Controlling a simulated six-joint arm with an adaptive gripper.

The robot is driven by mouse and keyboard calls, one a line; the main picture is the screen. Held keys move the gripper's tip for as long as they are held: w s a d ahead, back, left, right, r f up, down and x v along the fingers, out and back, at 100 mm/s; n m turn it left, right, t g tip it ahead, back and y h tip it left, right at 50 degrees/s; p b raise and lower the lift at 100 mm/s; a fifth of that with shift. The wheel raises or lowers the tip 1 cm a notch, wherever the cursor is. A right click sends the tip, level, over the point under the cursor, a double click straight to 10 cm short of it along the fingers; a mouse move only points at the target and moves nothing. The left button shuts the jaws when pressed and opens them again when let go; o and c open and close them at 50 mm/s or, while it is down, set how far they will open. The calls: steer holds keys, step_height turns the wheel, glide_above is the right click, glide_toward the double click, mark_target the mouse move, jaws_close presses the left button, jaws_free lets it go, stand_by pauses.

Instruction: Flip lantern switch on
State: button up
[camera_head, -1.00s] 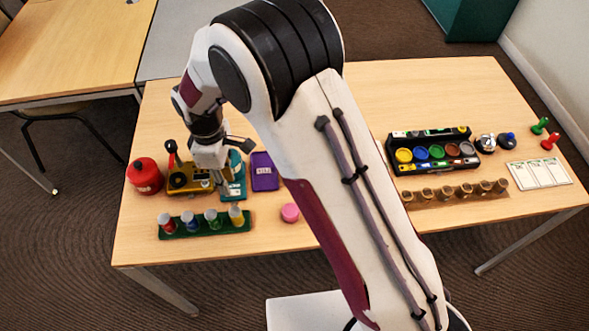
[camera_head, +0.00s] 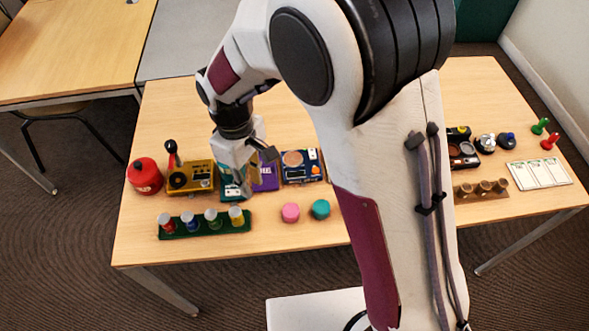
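I cannot tell for sure which thing is the lantern. A red rounded canister (camera_head: 145,176) with a small top knob stands at the table's left. Right of it is a yellow box (camera_head: 190,178) with a dark round dial and a black-knobbed lever (camera_head: 172,152) behind. A teal box (camera_head: 233,188) with a pale label is partly hidden by my gripper (camera_head: 247,184). A purple panel (camera_head: 266,176) and a dark blue box (camera_head: 301,167) with a pinkish disc and white plates follow. My gripper hangs over the teal and purple pieces; its finger opening and any contact are unclear.
A green rack (camera_head: 205,234) with several coloured-top pegs stands in front. A pink disc (camera_head: 290,212) and a teal disc (camera_head: 320,209) lie to its right. My arm hides the table's middle. A white card (camera_head: 540,173) and pegs are far right.

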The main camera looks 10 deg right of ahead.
steer(key=s+d+r+m+t, duration=0.1)
steer(key=s+d+r+m, duration=0.4)
steer(key=d+r, duration=0.4)
steer(key=shift+s+r+y, duration=0.15)
steer(key=shift+r+y, duration=0.15)
steer(key=shift+r, duration=0.1)
stand_by(0.5)
steer(key=shift+d, duration=0.1)
stand_by(0.5)
steer(key=s+d+r+m+t, duration=0.5)
steer(key=s+d+r, duration=0.5)
steer(key=d, duration=0.2)
steer(key=shift+r+m, duration=0.3)
stand_by(0.4)
stand_by(1.2)
